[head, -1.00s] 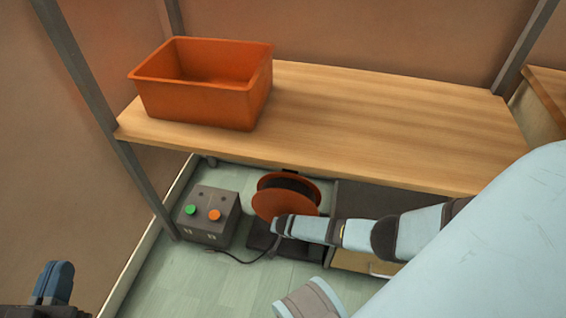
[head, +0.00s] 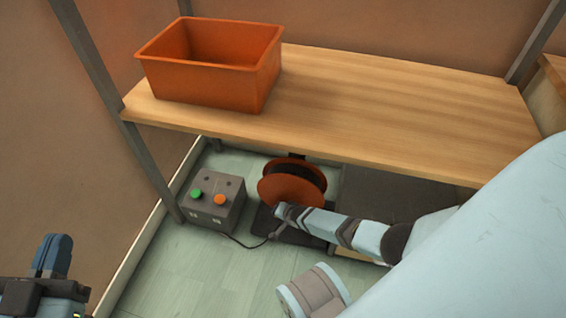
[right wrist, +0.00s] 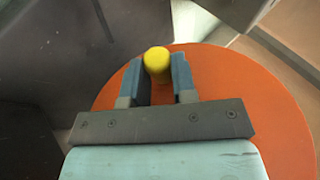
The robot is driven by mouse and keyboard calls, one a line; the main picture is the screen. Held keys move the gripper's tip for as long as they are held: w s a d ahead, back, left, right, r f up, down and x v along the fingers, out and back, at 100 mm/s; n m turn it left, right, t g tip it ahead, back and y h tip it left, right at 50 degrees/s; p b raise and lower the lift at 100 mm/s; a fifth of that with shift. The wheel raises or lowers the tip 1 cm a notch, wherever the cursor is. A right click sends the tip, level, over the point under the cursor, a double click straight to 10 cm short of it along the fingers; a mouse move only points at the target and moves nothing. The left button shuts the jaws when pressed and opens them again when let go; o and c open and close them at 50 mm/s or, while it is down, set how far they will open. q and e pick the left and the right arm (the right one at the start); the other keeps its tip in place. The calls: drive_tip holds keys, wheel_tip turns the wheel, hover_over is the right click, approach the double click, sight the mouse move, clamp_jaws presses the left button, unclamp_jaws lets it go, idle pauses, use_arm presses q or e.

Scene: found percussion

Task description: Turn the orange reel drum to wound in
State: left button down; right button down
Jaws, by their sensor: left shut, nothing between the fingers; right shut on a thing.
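The orange reel drum (head: 291,188) stands on a dark base on the floor under the wooden shelf. Its orange disc (right wrist: 225,80) fills much of the right wrist view. My right gripper (right wrist: 158,72) is shut on a yellow knob (right wrist: 157,60) in front of the disc. In the head view my right arm reaches in from the right and its end covers the lower right of the drum and the knob. My left gripper (head: 51,256) is shut and empty at the lower left, far from the drum.
A grey control box (head: 212,202) with a green and an orange button stands left of the drum, its cable on the floor. An orange bin (head: 207,80) sits on the wooden shelf (head: 390,110) above. A dark box (head: 385,190) is right of the drum.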

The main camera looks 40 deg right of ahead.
drive_tip(key=shift+w+a+r+t+y, duration=0.2)
drive_tip(key=shift+w+a+t+y, duration=0.05)
drive_tip(key=shift+t+y, duration=0.15)
idle(0.3)
drive_tip(key=c, duration=0.9)
unclamp_jaws()
